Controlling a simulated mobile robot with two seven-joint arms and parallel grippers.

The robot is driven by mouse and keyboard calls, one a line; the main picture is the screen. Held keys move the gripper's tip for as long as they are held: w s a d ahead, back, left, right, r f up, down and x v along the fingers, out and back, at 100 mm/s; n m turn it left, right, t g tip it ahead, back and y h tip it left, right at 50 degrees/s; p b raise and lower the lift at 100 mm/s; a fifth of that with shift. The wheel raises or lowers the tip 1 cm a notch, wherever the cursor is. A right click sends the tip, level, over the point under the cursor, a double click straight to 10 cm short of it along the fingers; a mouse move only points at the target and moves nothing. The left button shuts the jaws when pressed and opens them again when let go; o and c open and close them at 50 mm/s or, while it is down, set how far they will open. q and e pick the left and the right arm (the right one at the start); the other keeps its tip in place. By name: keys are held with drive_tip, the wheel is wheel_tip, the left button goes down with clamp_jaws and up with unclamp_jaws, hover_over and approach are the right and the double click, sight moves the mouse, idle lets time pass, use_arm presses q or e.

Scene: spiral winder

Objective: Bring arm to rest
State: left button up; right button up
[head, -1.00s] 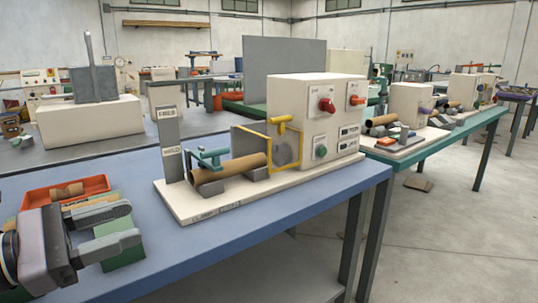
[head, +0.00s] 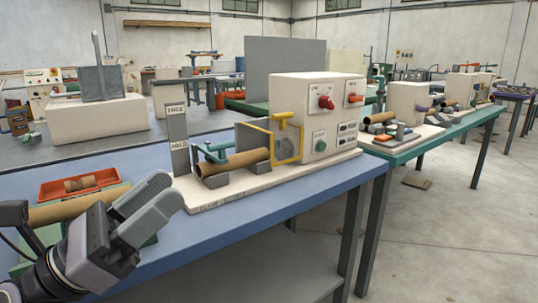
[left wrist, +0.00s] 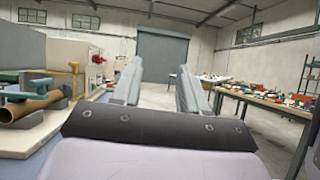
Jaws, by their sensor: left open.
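My left gripper (head: 150,205) is open and empty at the lower left of the head view. It is over the front edge of the blue table (head: 270,215), to the left of the winder machine (head: 316,115). In the left wrist view its two fingers (left wrist: 157,85) stand apart with nothing between them. A brown cardboard tube (head: 235,162) lies on the machine's grey supports, beside a yellow frame (head: 288,140). It also shows at the left of the wrist view (left wrist: 28,107). My right gripper is not in view.
A red-orange tray (head: 80,185) with a short brown roll stands at the table's left. Another brown tube (head: 80,207) lies just in front of it, partly behind my arm. A green table (head: 440,135) with similar machines is at the right, with open floor before it.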

use_arm(q)
drive_tip(key=w+a+f+n+t+y, duration=0.15)
drive_tip(key=a+f+n+y, duration=0.4)
drive_tip(key=f+n, duration=0.75)
drive_tip(key=w+a+f+n+t+y, duration=0.1)
drive_tip(key=a+f+n+t+y, duration=0.2)
drive_tip(key=f+n+y, duration=0.75)
drive_tip(key=s+a+f+n+g+y, duration=0.15)
drive_tip(key=s+f+n+g, duration=0.25)
drive_tip(key=s+f+n, duration=0.55)
drive_tip(key=s+a+f+n+g, duration=0.2)
drive_tip(key=s+f+n+g, duration=0.2)
drive_tip(key=f+n, duration=0.55)
drive_tip(key=w+d+n+t, duration=0.2)
drive_tip(key=d+n, duration=0.1)
drive_tip(key=d, duration=0.5)
wheel_tip(320, 180, up, 15)
drive_tip(key=s+a+p, duration=0.2)
drive_tip(key=p, duration=1.9)
drive_tip(key=shift+s+a+f+g+y, duration=0.2)
drive_tip(key=shift+s+a+g+y, duration=0.15)
drive_tip(key=shift+a+g, duration=0.1)
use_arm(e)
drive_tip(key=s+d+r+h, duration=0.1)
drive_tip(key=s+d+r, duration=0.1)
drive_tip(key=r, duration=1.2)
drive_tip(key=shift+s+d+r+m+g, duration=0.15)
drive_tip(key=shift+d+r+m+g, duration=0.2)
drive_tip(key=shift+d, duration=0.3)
